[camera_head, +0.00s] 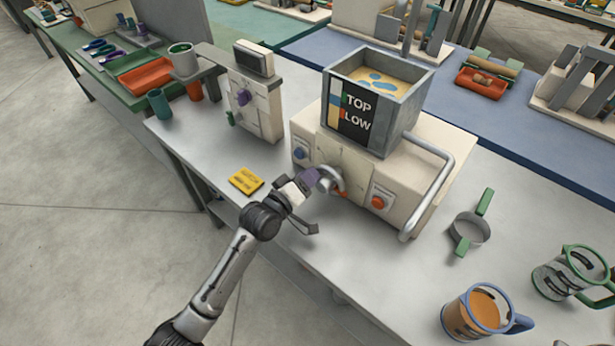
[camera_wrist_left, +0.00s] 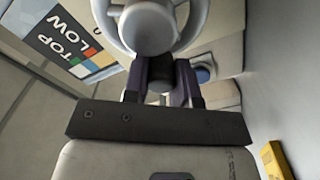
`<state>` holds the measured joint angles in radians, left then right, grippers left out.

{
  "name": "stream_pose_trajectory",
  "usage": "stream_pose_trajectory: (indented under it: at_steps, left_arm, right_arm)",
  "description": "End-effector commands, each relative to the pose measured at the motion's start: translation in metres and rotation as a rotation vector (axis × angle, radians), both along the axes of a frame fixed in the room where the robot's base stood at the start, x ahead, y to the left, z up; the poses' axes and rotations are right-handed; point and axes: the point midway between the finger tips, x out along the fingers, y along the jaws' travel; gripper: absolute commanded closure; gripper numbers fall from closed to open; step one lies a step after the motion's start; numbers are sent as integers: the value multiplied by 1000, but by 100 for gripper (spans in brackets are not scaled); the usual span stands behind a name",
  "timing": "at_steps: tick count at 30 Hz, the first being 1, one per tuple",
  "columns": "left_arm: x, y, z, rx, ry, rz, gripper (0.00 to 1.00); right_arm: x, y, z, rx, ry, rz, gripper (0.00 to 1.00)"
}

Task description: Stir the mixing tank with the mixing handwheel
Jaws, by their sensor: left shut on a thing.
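The mixing tank (camera_head: 407,100) is a grey open box on top of a cream machine, with yellow contents and blue patches inside. Its front carries a dark "TOP LOW" panel (camera_head: 353,115). The mixing handwheel (camera_head: 331,180) is a pale wheel on the machine's front; its rim and hub also show in the left wrist view (camera_wrist_left: 150,28). My left gripper (camera_head: 311,180) is at the wheel's left side in the head view. Its purple fingers (camera_wrist_left: 160,80) are shut on a dark part of the handwheel, partly hidden between them. My right gripper is not in view.
A blue knob (camera_head: 299,153) and an orange knob (camera_head: 378,202) flank the wheel. A grey bar handle (camera_head: 430,190) is on the machine's right. A yellow card (camera_head: 245,181) lies left. An orange-filled mug (camera_head: 476,312) and a green-handled ring (camera_head: 469,232) stand right.

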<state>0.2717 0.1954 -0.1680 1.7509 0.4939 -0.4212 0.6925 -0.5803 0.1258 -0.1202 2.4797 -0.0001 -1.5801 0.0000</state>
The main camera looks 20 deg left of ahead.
Motion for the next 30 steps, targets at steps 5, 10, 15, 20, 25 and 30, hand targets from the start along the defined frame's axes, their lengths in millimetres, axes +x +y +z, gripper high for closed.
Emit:
stream_pose_trajectory:
  at_steps: [5,10,15,20,25,30]
  left_arm:
    - [0,0,4,34,-9,-1,98]
    - [-1,-2,10,125,-38,0,98]
    - [-1,-4,17,266,-82,-1,98]
    - [-3,-8,22,410,-131,-1,98]
    - [-4,-13,26,564,-180,-2,98]
    - [-6,-19,30,716,-231,-2,98]
  right_arm:
    - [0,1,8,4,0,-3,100]
    - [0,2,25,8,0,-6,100]
    - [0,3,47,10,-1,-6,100]
    - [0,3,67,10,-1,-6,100]
    - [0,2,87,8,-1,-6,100]
    - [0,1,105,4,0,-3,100]
